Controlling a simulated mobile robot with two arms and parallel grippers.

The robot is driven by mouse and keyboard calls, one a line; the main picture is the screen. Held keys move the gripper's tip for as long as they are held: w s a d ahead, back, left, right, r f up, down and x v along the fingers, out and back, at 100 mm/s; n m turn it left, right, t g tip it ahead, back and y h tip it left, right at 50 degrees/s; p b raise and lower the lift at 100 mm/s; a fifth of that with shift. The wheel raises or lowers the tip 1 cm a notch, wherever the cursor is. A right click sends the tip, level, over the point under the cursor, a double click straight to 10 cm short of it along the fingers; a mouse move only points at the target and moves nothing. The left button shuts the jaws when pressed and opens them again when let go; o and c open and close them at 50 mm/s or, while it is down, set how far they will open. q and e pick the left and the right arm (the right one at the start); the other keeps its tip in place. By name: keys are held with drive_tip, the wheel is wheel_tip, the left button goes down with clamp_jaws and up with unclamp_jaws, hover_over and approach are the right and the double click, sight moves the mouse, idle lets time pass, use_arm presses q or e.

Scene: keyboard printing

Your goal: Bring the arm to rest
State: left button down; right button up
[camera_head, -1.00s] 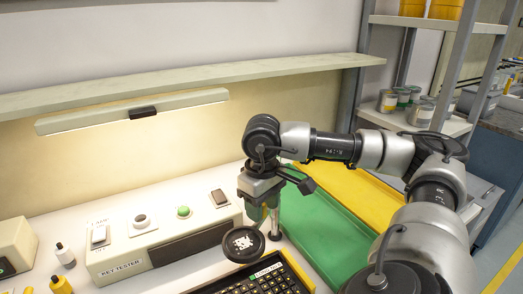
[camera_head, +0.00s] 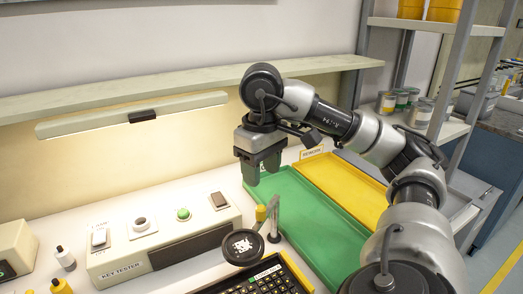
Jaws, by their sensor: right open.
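My right arm comes in from the lower right. Its gripper (camera_head: 262,172) points down, open and empty. It is raised above the bench, in front of the back wall and near the left end of the green tray (camera_head: 312,220). Below it in the picture is a black round disc (camera_head: 243,247) with a white pattern, beside a small metal post (camera_head: 275,222). The gripper appears apart from both. My left gripper is not in view.
A black keyboard (camera_head: 268,279) lies at the front. The key tester box (camera_head: 165,238) stands to its left, with small bottles (camera_head: 64,258) further left. A yellow tray (camera_head: 345,190) lies beyond the green one. A shelf (camera_head: 210,76) runs along the wall behind the gripper.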

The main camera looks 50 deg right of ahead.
drive_tip(key=shift+r, duration=0.3)
idle(0.4)
